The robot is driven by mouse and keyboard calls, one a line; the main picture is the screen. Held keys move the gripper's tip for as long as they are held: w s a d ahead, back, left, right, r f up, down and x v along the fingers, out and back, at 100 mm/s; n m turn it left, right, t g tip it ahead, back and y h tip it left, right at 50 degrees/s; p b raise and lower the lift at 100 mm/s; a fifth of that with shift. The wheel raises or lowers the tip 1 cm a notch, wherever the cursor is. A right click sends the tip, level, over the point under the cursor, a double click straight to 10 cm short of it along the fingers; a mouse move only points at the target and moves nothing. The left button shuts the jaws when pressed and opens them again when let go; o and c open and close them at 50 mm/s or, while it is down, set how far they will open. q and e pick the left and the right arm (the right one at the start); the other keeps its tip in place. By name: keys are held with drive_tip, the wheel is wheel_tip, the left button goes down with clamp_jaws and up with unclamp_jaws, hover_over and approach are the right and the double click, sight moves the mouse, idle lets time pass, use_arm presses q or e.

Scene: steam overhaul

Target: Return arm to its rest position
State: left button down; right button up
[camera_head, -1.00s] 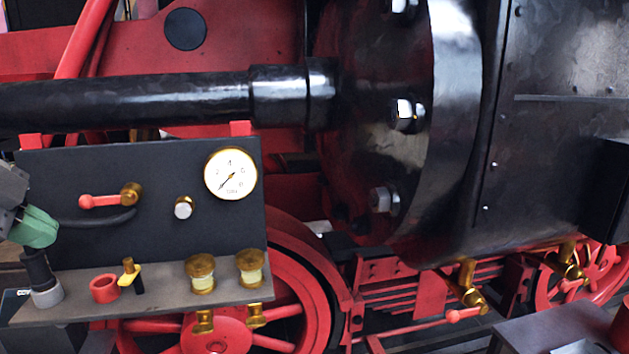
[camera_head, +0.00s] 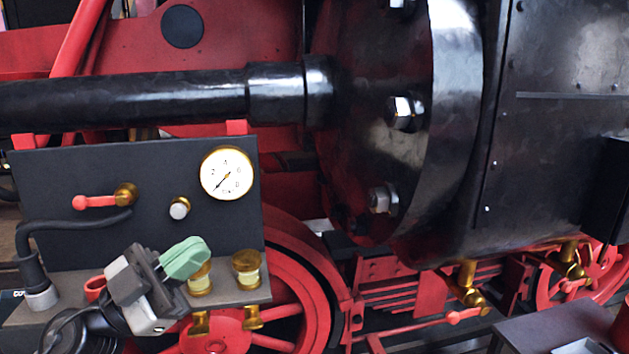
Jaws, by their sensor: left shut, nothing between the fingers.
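My left gripper (camera_head: 186,258) has grey-black housing and green fingertips. It is shut and empty. In the head view it is at the lower left, in front of the shelf below the dark panel (camera_head: 90,185). Its fingertips overlap the left brass-capped cup (camera_head: 200,279) in the picture; whether they touch cannot be told. My wrist hides part of the red ring (camera_head: 95,288) and the place where the small yellow-handled valve stood. My right gripper is not in view.
The panel carries a gauge (camera_head: 227,173), a red-handled valve (camera_head: 97,201) and a silver knob (camera_head: 179,208). A black hose (camera_head: 75,225) runs to a socket on the shelf (camera_head: 40,313). A second brass-capped cup (camera_head: 247,268) stands right of my fingers. The black cylinder (camera_head: 400,130) fills the right.

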use_arm(q)
drive_tip(key=a+f+n+t+y, duration=0.3)
drive_tip(key=a+f+n+y, duration=0.1)
drive_tip(key=f+n+y, duration=0.65)
drive_tip(key=a+f+n+t+y, duration=0.3)
drive_tip(key=a+f+n+y, duration=0.1)
drive_tip(key=f+n+y, duration=0.6)
drive_tip(key=s+d+f+m+g, duration=0.1)
drive_tip(key=s+f+m+g, duration=0.1)
drive_tip(key=s+f+g, duration=0.7)
drive_tip(key=s+d+f+m+g, duration=0.2)
drive_tip(key=s+f+g, duration=0.3)
drive_tip(key=s+f, duration=0.6)
wheel_tip(320, 180, down, 25)
drive_tip(key=s+g, duration=0.1)
drive_tip(key=s+a+f+g, duration=0.1)
drive_tip(key=s+a+f, duration=0.2)
drive_tip(key=s+f, duration=1.3)
drive_tip(key=shift+s+a+f+g+b, duration=0.2)
drive_tip(key=shift+s+f+g+b, duration=0.2)
drive_tip(key=shift+f, duration=0.25)
